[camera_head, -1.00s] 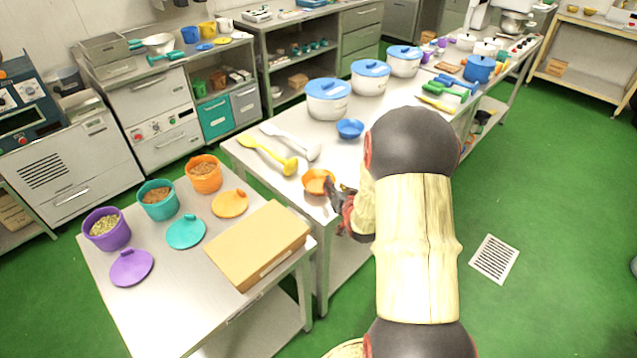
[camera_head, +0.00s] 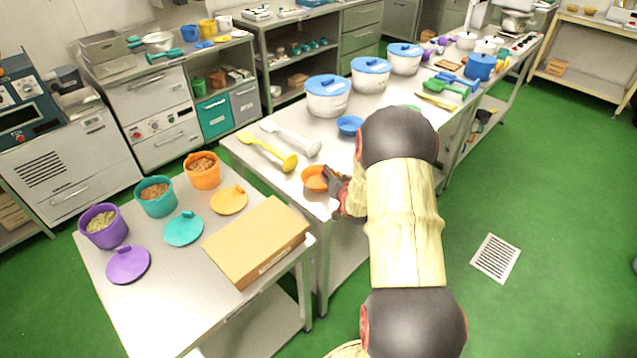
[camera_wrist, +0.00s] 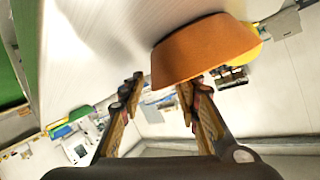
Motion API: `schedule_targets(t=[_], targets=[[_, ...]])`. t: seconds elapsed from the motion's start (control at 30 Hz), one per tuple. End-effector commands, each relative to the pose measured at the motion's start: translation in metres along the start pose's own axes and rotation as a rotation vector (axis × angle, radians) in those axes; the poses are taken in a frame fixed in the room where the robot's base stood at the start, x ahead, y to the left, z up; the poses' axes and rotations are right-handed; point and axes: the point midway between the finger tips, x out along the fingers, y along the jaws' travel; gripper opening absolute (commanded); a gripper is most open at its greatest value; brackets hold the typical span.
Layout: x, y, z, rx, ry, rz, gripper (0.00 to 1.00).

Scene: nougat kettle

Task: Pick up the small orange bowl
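The small orange bowl (camera_head: 314,180) sits upright near the front edge of the long steel table. In the wrist view the orange bowl (camera_wrist: 203,50) fills the upper right, its side close to the fingers. My gripper (camera_head: 336,180) is at the bowl's right side in the head view. In the wrist view my gripper (camera_wrist: 160,88) is open, with a clear gap between its fingers. The right fingertip is at the bowl's edge and partly hidden by it; the left fingertip is apart from the bowl. I cannot tell whether the right finger touches.
A yellow ladle (camera_head: 268,152) and a white ladle (camera_head: 292,138) lie behind the bowl. A blue bowl (camera_head: 350,125) and white pots with blue lids (camera_head: 327,97) stand farther back. A cardboard box (camera_head: 256,243) lies on the lower table at front left.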

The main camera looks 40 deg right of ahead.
Motion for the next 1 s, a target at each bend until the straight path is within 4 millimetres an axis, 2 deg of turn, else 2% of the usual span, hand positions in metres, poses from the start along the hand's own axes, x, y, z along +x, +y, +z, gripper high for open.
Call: schedule_targets(t=[0.6, 1.0], targets=[[-0.0004, 0.0000, 0.0003, 0.000, -0.001, 0.000, 0.00], [-0.0004, 0.0000, 0.0004, 0.000, -0.001, 0.000, 0.00]])
